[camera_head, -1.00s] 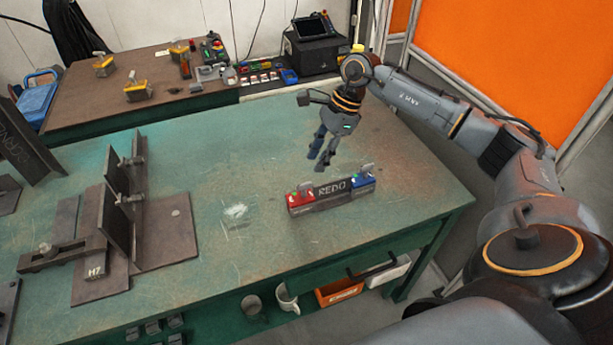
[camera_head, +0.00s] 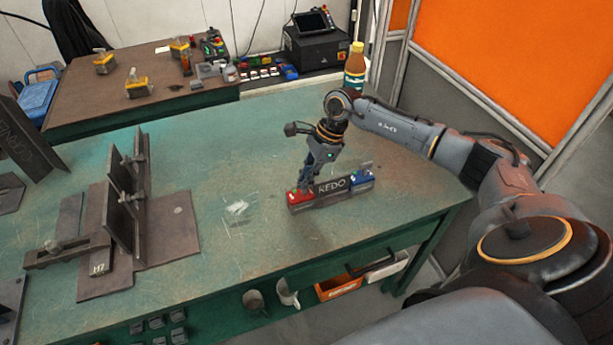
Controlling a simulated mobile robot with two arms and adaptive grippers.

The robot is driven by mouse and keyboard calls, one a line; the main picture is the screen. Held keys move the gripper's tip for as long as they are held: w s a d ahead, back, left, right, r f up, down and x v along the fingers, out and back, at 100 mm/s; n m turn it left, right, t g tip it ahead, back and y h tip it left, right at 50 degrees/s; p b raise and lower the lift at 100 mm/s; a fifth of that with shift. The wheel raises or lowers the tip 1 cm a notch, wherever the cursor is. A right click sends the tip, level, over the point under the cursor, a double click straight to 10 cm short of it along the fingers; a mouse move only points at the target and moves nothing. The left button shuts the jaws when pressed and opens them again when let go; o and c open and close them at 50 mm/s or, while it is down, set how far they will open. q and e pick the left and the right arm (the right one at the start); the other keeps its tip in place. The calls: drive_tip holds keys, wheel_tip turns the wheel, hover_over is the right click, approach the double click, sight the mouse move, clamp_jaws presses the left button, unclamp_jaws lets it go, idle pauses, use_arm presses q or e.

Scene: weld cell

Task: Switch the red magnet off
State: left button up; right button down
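The red magnet (camera_head: 298,199) sits at the left end of a dark bar marked REDO (camera_head: 331,187) on the green table. A blue magnet (camera_head: 362,179) sits at the bar's right end. My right gripper (camera_head: 306,188) points down at the red magnet, its fingertips at the top of it and hiding its switch. I cannot tell whether the fingers are closed on the switch. My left gripper is not in view.
The green table (camera_head: 235,256) has free room around the bar. A steel fixture with upright plates (camera_head: 124,216) stands at the left. A bottle (camera_head: 355,68) stands at the back. A brown table (camera_head: 160,82) behind holds yellow-topped blocks, and an orange screen (camera_head: 520,50) is at the right.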

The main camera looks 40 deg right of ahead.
drive_tip(key=shift+m, duration=0.3)
drive_tip(key=m+t, duration=0.1)
drive_tip(key=m, duration=0.1)
drive_tip(key=m+b, duration=0.1)
drive_tip(key=m, duration=0.1)
drive_tip(key=shift+s+t+h+b, duration=0.15)
drive_tip(key=shift+t+h+b, duration=0.15)
drive_tip(key=shift+t, duration=0.1)
drive_tip(key=m+t+h+b, duration=0.1)
drive_tip(key=m, duration=0.2)
drive_tip(key=shift+a+m+b, duration=0.15)
drive_tip(key=shift+m+b, duration=0.15)
drive_tip(key=shift+m, duration=0.1)
drive_tip(key=m+h+b, duration=0.1)
drive_tip(key=m+b, duration=0.1)
drive_tip(key=m+h+b, duration=0.1)
drive_tip(key=m, duration=0.2)
drive_tip(key=shift+a+f+m+t+b, duration=0.1)
drive_tip(key=shift+m+t+b, duration=0.2)
drive_tip(key=shift+t+b, duration=0.1)
drive_tip(key=shift+a+m+h+b, duration=0.1)
drive_tip(key=shift+m+h+b, duration=0.3)
drive_tip(key=shift+m+b, duration=0.5)
drive_tip(key=shift+r+m+h+b, duration=0.2)
drive_tip(key=shift+m+h+b, duration=0.2)
drive_tip(key=shift+m, duration=0.8)
drive_tip(key=c, duration=1.4)
unclamp_jaws()
drive_tip(key=shift+s, duration=0.1)
drive_tip(key=shift+c, duration=0.2)
